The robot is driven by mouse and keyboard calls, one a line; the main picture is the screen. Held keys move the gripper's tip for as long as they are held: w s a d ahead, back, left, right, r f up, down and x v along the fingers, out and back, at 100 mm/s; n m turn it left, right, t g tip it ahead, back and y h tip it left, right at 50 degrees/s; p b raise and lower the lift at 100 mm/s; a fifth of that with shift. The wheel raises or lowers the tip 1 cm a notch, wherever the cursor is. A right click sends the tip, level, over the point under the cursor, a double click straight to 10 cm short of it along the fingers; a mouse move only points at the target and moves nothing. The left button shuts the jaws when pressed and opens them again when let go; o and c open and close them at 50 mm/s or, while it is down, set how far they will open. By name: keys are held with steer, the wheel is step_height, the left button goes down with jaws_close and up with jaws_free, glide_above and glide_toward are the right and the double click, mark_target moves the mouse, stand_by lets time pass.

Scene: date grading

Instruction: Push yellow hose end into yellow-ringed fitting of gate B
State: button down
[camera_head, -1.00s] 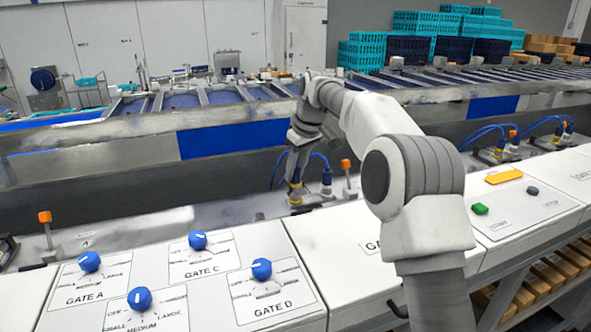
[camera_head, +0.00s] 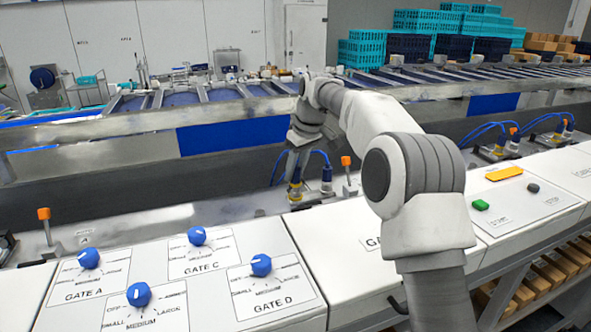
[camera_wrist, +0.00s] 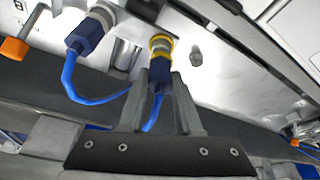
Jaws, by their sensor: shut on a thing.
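In the wrist view my gripper (camera_wrist: 160,88) is shut on the blue body of the yellow hose end (camera_wrist: 159,72), with the blue hose trailing below between the fingers. The hose end is right at the yellow-ringed fitting (camera_wrist: 160,42), in line with it and seemingly touching. I cannot tell how deep it sits. In the head view my gripper (camera_head: 296,172) is lowered behind the white control panel, and the yellow ring (camera_head: 295,190) shows just below it. The fingers hide part of the hose end.
A second blue connector (camera_wrist: 86,36) with its hose is plugged in close to the left in the wrist view. An orange-topped lever (camera_head: 346,162) stands right of the gripper in the head view. The panel with blue knobs (camera_head: 261,265) lies in front.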

steer(key=shift+f+b, duration=0.3)
steer(key=shift+f, duration=0.4)
stand_by(0.5)
steer(key=c, duration=1.4)
jaws_free()
steer(key=o, duration=1.2)
steer(key=shift+r+p, duration=1)
steer(key=shift+r, duration=4)
